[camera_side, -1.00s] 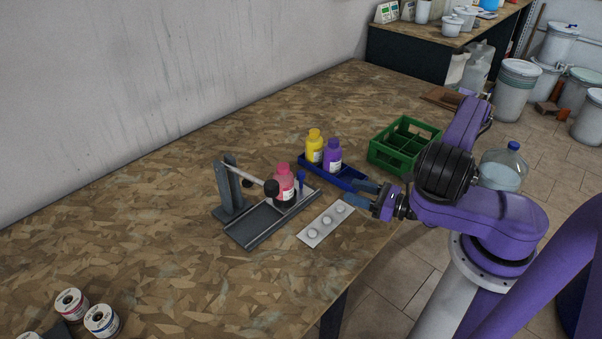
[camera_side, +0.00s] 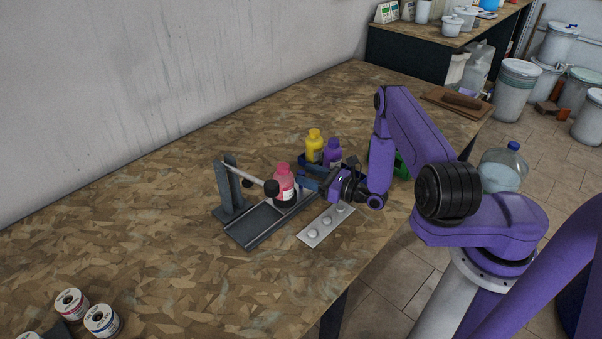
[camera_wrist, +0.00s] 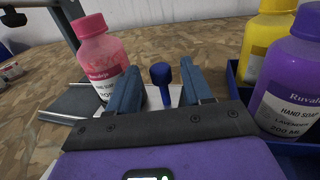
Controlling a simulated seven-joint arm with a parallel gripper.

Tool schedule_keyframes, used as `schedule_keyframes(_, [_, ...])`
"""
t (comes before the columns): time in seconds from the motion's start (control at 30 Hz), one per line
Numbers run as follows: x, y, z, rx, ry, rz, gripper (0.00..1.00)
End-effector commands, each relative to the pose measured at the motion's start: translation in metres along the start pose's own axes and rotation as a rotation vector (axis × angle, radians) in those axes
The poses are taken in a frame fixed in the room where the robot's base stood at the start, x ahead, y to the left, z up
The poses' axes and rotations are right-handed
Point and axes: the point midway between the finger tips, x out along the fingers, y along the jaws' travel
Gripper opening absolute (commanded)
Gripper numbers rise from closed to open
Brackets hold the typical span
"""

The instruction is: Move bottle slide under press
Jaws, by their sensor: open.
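A pink bottle (camera_side: 283,181) with a white label stands upright on the slide of the grey track (camera_side: 262,224); it also shows at left in the wrist view (camera_wrist: 98,62). The press (camera_side: 230,190) is a grey upright with a pale lever ending in a black ball (camera_side: 271,188), which partly covers the bottle in the side view. My gripper (camera_wrist: 160,68) is open, with one blue finger on each side of the knob in the wrist view. I cannot tell whether either finger touches it.
A yellow bottle (camera_side: 314,147) and a purple bottle (camera_side: 332,151) stand in a blue tray (camera_wrist: 232,76) close to my gripper's right. A white panel with round buttons (camera_side: 315,233) lies in front of the track. A green crate (camera_side: 401,165) is mostly hidden behind my arm.

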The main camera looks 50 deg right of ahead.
Motion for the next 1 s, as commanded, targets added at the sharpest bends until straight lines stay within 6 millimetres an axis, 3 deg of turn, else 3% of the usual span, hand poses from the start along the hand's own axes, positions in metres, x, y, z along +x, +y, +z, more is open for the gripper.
schedule_keyframes(0.2, [0.023, 0.001, -0.001, -0.001, 0.002, 0.003, 0.5])
schedule_keyframes(0.57, [0.029, 0.0, 0.0, 0.0, 0.001, 0.001, 0.5])
schedule_keyframes(0.6, [0.029, 0.0, 0.0, 0.0, 0.001, 0.001, 0.47])
schedule_keyframes(0.73, [0.028, 0.0, 0.0, 0.0, 0.001, 0.001, 0.04])
schedule_keyframes(0.77, [0.028, 0.0, 0.0, 0.0, 0.002, 0.001, 0.0])
schedule_keyframes(1.0, [0.032, 0.013, -0.001, 0.004, 0.003, 0.005, 0.0])
